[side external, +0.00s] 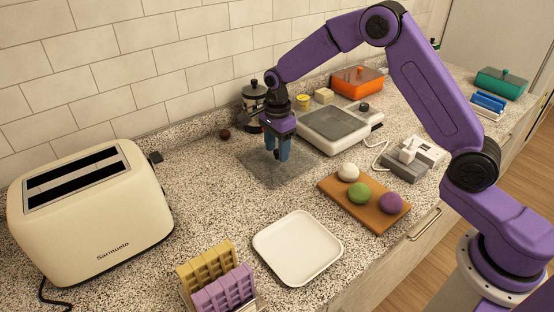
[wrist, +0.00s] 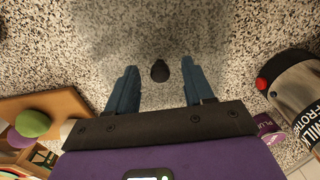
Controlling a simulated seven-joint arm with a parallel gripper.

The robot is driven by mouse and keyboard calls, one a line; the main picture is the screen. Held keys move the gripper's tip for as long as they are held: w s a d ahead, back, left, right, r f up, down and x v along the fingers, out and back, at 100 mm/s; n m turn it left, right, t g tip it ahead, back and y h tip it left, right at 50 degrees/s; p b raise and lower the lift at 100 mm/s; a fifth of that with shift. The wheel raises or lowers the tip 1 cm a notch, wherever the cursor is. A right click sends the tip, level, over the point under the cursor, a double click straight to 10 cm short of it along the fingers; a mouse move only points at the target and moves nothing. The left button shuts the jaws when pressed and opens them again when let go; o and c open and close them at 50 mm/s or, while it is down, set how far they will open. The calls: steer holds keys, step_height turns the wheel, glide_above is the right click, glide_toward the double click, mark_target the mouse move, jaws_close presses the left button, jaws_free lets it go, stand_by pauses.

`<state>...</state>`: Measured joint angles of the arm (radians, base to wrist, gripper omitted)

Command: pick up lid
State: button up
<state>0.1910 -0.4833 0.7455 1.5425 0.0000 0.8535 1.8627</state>
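A see-through, greyish square lid (side external: 262,176) appears to lie flat on the speckled counter, below my gripper. Its dark rounded knob (wrist: 160,71) shows in the wrist view. My gripper (side external: 277,157) points down over the lid, its blue fingers apart. In the wrist view my gripper (wrist: 159,66) has one finger on each side of the knob, with a gap on both sides and nothing held. The fingers hide the knob in the side view. I cannot tell the exact height of the fingertips above the lid.
A white appliance with a grey plate (side external: 337,122) is close on the right. A wooden board (side external: 350,205) holds several coloured balls. A white plate (side external: 297,248) and a toaster (side external: 92,215) are in front and left.

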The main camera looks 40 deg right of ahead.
jaws_close()
steer(key=shift+r, duration=0.1)
